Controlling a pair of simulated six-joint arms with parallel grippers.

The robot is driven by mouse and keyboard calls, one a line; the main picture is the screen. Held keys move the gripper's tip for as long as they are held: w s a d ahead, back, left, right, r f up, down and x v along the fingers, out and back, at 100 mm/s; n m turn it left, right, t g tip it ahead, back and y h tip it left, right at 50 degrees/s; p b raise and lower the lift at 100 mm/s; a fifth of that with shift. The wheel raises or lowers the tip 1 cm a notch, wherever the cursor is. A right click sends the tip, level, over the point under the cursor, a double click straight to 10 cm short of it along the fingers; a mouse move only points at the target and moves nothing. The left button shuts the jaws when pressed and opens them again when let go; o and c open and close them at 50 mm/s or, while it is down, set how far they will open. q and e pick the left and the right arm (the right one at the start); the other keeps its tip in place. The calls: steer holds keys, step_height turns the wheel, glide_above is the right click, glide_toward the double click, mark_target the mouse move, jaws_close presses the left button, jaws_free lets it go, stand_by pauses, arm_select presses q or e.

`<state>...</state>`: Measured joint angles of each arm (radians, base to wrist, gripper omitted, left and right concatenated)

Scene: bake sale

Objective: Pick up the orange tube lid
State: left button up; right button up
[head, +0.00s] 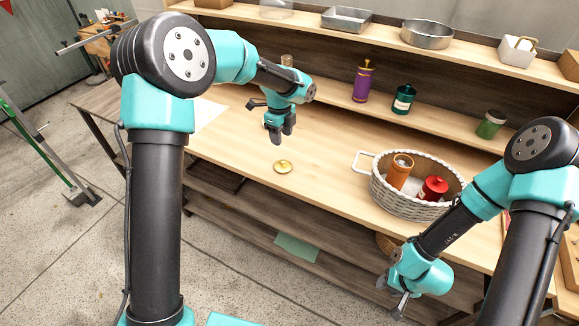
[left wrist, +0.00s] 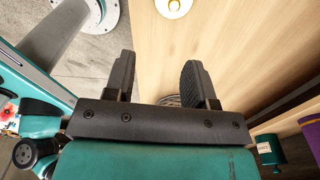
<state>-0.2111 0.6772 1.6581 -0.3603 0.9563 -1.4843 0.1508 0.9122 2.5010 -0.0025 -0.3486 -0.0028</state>
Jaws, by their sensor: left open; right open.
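My right gripper (head: 390,298) is open and empty, low in front of the table.
A red container (head: 433,188) shares the basket. A purple tube (head: 362,82), a teal canister (head: 403,99) and a green jar (head: 491,125) stand at the back. Metal pans (head: 427,33) sit on the upper shelf. The table around the gold lid is clear.

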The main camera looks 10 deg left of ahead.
arm_select(q)
steer(key=shift+m+t, duration=0.3)
steer(key=shift+m, duration=0.5)
steer(key=r, duration=0.1)
steer(key=w+r, duration=0.2)
steer(key=r, duration=0.1)
steer(key=shift+r, duration=0.1)
glide_above(283, 161)
steer(key=f, duration=1.2)
steer(key=shift+w+d+f, duration=0.1)
steer(key=shift+w+f, duration=0.05)
steer(key=shift+w, duration=0.05)
steer(key=shift+s+f, duration=0.15)
steer(key=shift+f, duration=2.45)
